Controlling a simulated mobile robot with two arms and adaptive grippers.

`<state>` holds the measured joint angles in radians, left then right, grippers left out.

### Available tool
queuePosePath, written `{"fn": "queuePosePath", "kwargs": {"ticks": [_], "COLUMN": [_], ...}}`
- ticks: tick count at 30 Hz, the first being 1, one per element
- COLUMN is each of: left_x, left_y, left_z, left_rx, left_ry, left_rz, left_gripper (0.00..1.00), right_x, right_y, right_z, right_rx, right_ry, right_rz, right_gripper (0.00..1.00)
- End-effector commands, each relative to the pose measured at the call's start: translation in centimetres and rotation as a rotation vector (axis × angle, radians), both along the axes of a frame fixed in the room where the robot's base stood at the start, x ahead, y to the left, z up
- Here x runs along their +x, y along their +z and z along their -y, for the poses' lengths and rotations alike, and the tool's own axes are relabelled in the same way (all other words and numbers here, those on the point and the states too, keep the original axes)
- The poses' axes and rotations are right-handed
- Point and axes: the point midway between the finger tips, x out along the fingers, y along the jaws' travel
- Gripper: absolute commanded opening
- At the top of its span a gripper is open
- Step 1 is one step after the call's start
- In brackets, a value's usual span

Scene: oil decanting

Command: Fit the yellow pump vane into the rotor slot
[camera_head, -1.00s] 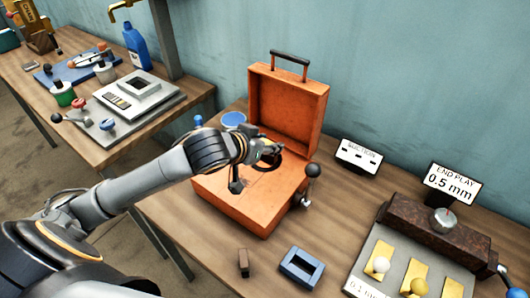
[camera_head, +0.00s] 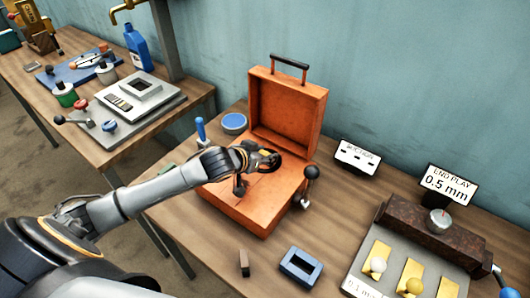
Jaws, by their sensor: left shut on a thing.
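An orange case (camera_head: 238,205) stands open on the right bench, its lid (camera_head: 287,105) raised at the back. The dark round rotor opening (camera_head: 268,159) in its top is largely covered by my left gripper (camera_head: 264,161). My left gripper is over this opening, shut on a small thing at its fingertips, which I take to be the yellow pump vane. The vane is almost wholly hidden by the fingers, and I cannot tell whether it touches the rotor slot. The slot itself is hidden too. My right gripper is not in view.
A black-knobbed lever (camera_head: 311,173) stands at the case's right side. A blue block with an opening (camera_head: 301,267) and a small brown block (camera_head: 244,263) lie in front. A suction sign (camera_head: 357,156) and an end play fixture (camera_head: 437,226) are to the right.

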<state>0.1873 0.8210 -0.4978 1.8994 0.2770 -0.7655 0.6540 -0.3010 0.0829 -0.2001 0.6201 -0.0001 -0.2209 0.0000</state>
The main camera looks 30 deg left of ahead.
Motion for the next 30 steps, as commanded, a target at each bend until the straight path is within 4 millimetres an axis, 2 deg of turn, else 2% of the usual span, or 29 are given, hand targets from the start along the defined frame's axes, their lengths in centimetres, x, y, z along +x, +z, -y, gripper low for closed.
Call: {"fn": "queuePosePath", "kwargs": {"ticks": [4,5,7,8,20,23,30], "left_x": [0.0,0.0,0.0,0.0,-0.4,-1.5,-5.8], "left_y": [-0.3,-0.3,-0.2,-0.2,0.3,0.9,3.7], "left_z": [0.0,0.0,0.0,0.0,0.0,-0.3,-0.8], "left_rx": [-0.001,-0.001,0.0,0.0,0.001,0.002,0.003], "left_ry": [0.001,0.001,0.0,0.0,-0.001,0.0,-0.002], "left_rz": [0.0,0.0,0.0,0.0,0.0,-0.001,-0.003], "left_gripper": [0.05,0.46,0.6,0.63,0.63,0.63,0.63], "right_x": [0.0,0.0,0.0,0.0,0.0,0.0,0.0], "right_y": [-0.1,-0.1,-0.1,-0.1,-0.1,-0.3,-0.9], "right_z": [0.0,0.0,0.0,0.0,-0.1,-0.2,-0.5], "right_rx": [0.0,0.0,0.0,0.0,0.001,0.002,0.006], "right_ry": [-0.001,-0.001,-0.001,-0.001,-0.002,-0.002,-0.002], "right_rz": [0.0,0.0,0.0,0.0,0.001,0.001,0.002], "right_gripper": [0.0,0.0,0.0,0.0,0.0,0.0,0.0]}}
